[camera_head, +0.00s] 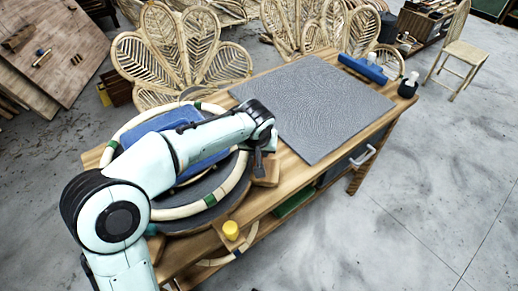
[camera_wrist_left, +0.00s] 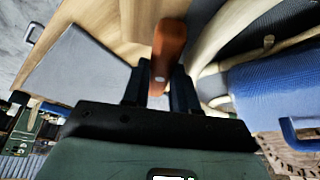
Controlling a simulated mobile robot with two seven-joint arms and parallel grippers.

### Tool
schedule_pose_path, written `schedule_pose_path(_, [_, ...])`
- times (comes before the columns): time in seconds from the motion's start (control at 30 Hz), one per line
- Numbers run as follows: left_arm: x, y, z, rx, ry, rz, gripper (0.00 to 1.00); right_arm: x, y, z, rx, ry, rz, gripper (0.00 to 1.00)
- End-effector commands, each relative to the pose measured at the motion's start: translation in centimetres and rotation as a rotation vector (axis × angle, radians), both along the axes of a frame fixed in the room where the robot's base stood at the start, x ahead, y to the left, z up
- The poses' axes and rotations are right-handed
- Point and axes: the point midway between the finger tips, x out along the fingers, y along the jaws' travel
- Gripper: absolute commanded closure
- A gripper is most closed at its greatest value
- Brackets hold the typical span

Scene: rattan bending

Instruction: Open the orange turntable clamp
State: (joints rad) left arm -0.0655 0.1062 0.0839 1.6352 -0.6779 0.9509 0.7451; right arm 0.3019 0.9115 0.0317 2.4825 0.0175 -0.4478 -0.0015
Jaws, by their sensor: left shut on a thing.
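The orange clamp (camera_wrist_left: 168,42) shows in the left wrist view as an orange lever between my fingers. In the head view I cannot make it out behind my gripper. My left gripper (camera_wrist_left: 160,85) is shut on this lever. In the head view the left gripper (camera_head: 262,163) points down at the right edge of the round turntable (camera_head: 192,222). A pale rattan ring (camera_head: 185,209) with green bands lies around the turntable, and it also shows beside the lever in the left wrist view (camera_wrist_left: 212,42). My right gripper is in neither view.
A blue object (camera_head: 150,127) sits inside the ring, partly behind my arm. A grey mat (camera_head: 315,105) covers the far part of the wooden table (camera_head: 240,209). A yellow item (camera_head: 231,230) is near the front edge. A blue tool (camera_head: 362,68) and dark bottle (camera_head: 408,86) are at the far end.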

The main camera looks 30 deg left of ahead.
Motion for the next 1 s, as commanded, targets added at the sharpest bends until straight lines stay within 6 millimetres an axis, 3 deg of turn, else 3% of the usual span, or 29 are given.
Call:
schedule_pose_path(0.13, [-0.2,0.0,-0.4,-0.003,0.012,0.005,1.00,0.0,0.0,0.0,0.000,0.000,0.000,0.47])
schedule_pose_path(0.17, [-0.2,0.0,-0.4,-0.003,0.012,0.005,0.66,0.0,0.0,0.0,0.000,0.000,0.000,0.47])
schedule_pose_path(0.2, [-0.2,0.0,-0.4,-0.003,0.012,0.005,0.53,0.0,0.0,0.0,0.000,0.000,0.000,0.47])
schedule_pose_path(0.23, [-0.2,0.0,-0.4,-0.002,0.011,0.005,0.47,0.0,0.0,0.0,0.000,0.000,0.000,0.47])
schedule_pose_path(0.63, [-0.3,-0.2,0.7,-0.002,0.001,0.001,0.47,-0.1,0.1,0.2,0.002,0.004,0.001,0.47])
schedule_pose_path(1.0, [-3.0,-1.3,7.9,-0.003,0.000,0.002,0.47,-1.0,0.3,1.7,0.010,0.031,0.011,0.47])
